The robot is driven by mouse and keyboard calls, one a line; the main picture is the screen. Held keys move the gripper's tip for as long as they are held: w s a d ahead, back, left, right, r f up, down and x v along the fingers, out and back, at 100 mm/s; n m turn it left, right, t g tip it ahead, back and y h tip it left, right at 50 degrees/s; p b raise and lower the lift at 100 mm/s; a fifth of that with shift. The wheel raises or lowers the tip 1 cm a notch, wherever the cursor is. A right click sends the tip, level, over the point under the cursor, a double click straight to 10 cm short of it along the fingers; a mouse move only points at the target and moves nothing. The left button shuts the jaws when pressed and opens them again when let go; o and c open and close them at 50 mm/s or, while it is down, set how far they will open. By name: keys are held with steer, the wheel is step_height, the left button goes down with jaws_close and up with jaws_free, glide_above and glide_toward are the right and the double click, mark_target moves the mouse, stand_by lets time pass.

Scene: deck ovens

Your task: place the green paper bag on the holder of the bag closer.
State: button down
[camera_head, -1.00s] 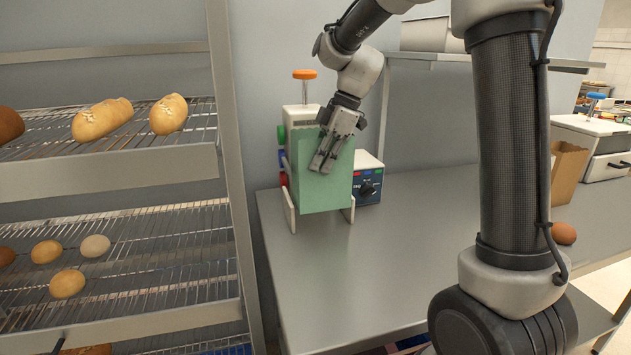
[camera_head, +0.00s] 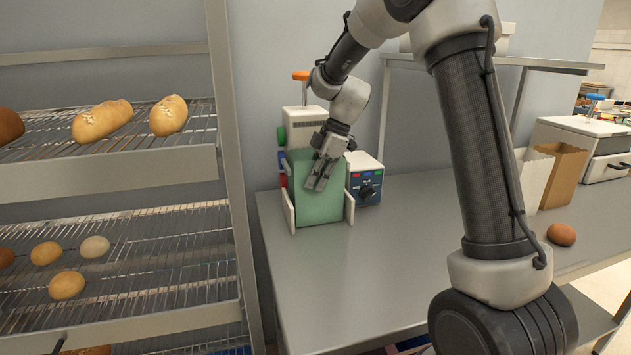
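The green paper bag (camera_head: 325,207) is upright at the bag closer (camera_head: 304,122), between the two white side posts of its holder (camera_head: 289,212). Its lower end is close to the counter; I cannot tell whether it rests on the holder. My gripper (camera_head: 317,184) points down at the bag's upper part, with its fingers overlapping the green face. It appears shut on the bag, though the exact contact is hard to see. The gripper and wrist hide part of the bag's top and of the closer.
A control box (camera_head: 366,181) with a dial stands right of the bag. A baking rack (camera_head: 228,150) is close on the left. Brown and pale paper bags (camera_head: 562,175), an egg-like brown item (camera_head: 561,235) and a white machine (camera_head: 590,140) are on the right. The counter's middle (camera_head: 400,245) is clear.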

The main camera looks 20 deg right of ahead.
steer(key=c, duration=2.2)
jaws_free()
steer(key=shift+f, duration=0.15)
steer(key=o, duration=0.6)
steer(key=shift+c, duration=0.2)
steer(key=v, duration=1.1)
steer(key=s+d+r+m+t+h, duration=0.1)
steer(key=s+d+r+m, duration=0.3)
steer(key=s, duration=0.4)
steer(key=s+d+f+m+t+h, duration=0.1)
steer(key=s+d+f+m, duration=0.1)
steer(key=s+m, duration=0.5)
steer(key=s+d+f+m+t+h, duration=0.2)
steer(key=s+d+m, duration=0.2)
steer(key=s, duration=1.3)
steer(key=m, duration=0.3)
steer(key=shift+d, duration=0.4)
